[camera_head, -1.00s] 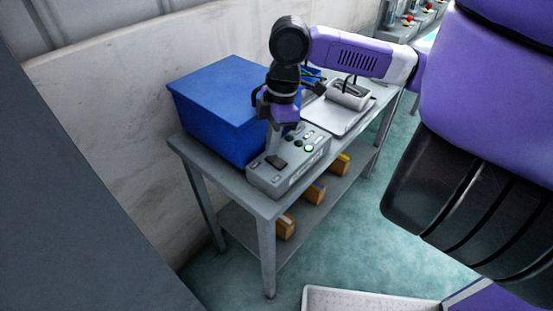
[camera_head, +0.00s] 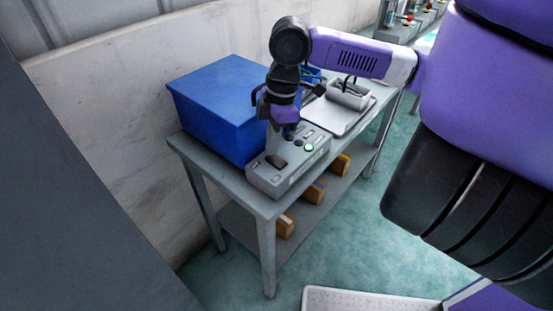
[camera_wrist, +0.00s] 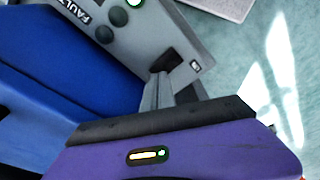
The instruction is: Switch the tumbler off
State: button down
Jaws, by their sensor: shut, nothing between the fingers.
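The tumbler (camera_head: 276,161) is a black rocker switch on the near end of the grey control box (camera_head: 288,177). In the wrist view the tumbler (camera_wrist: 166,62) lies just beyond my fingertips, on the face of the control box (camera_wrist: 135,48). My gripper (camera_head: 272,143) points down over the box in the head view. In the wrist view my gripper's fingers (camera_wrist: 160,86) are together and empty, close to the tumbler. I cannot tell whether they touch it. The rocker's tilt is too small to read.
The box also carries a green-lit button (camera_head: 309,148) and dark buttons. A blue bin (camera_head: 215,105) stands close beside the box and gripper. A tray (camera_head: 336,115) with a grey device lies behind on the grey table (camera_head: 215,169). Orange bins (camera_head: 286,225) sit on the lower shelf.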

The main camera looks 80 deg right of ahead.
jog(key=shift+f+b, duration=0.3)
jog(key=shift+f, duration=0.2)
dwell(0.3)
notch_tip(320, 180, up, 7)
jog(key=p, duration=0.6)
jog(key=shift+s+d, duration=0.1)
dwell(0.8)
